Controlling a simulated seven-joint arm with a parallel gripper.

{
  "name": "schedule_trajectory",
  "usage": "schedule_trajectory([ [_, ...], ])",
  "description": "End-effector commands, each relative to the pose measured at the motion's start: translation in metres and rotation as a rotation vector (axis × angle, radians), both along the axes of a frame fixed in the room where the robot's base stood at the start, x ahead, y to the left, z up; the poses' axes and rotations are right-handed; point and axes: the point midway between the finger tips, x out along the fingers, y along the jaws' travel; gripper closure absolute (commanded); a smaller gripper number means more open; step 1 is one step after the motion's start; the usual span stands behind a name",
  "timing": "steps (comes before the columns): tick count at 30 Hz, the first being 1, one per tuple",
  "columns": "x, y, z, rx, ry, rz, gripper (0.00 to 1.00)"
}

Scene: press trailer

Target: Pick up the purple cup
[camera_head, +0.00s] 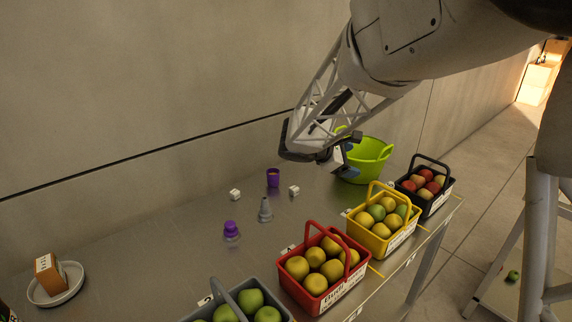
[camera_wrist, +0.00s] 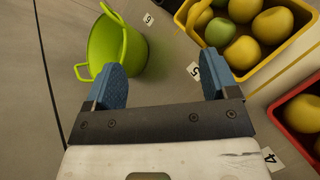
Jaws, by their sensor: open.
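The purple cup (camera_head: 273,178) stands upright on the grey metal table (camera_head: 150,240) in the head view, near the wall side. A second purple-topped object (camera_head: 231,230), with a clear or grey lower part, stands nearer to the camera. My gripper (camera_head: 345,160) is above the table, to the right of the purple cup and near the green bucket. In the wrist view my gripper (camera_wrist: 160,85) has its two blue fingers wide apart with nothing between them. The purple cup is not in the wrist view.
A green bucket (camera_head: 364,175) also shows in the wrist view (camera_wrist: 128,50). Fruit baskets in red (camera_head: 325,296), yellow (camera_head: 385,242) and black (camera_head: 437,204) line the front edge. A grey bottle-like object (camera_head: 265,210) and white cubes (camera_head: 235,194) are near the cup. The table's left middle is clear.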

Motion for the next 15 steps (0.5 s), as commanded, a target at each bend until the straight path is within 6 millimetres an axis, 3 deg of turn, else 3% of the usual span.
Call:
schedule_trajectory([
  [6,0.054,0.046,-0.021,-0.172,0.043,0.157,0.2],
  [15,0.118,0.121,-0.055,-0.416,0.081,0.368,0.2],
])
